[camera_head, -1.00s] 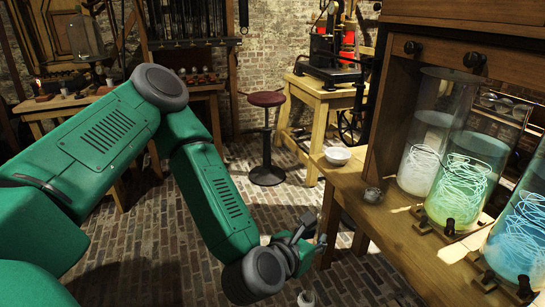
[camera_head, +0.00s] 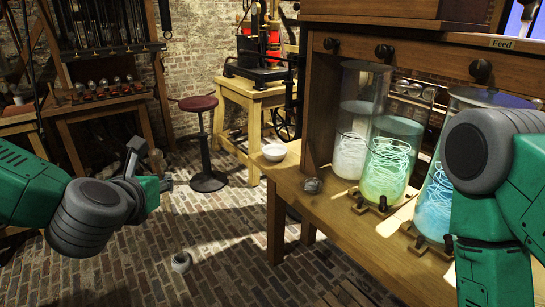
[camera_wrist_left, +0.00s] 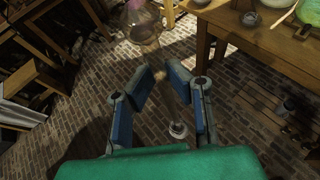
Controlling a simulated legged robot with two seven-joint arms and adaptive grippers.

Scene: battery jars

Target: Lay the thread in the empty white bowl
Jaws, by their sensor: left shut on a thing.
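The white bowl (camera_head: 274,152) stands on the near left corner of the wooden bench and looks empty. My left gripper (camera_head: 148,163) is left of the bowl and apart from it, over the brick floor. In the left wrist view its blue fingers (camera_wrist_left: 162,80) are closed in on a small tan thing (camera_wrist_left: 160,75). It is too small to tell whether this is the thread. Pale coiled strands show inside the glass jars, white (camera_head: 350,155), green (camera_head: 388,165) and blue (camera_head: 435,205). My right arm covers part of the blue jar; its gripper is out of view.
A small grey pot (camera_head: 313,186) sits on the bench (camera_head: 330,225) near the bowl. A red-topped stool (camera_head: 198,103) and a light wooden table (camera_head: 255,92) stand behind. A small pale container (camera_head: 181,262) is on the open brick floor.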

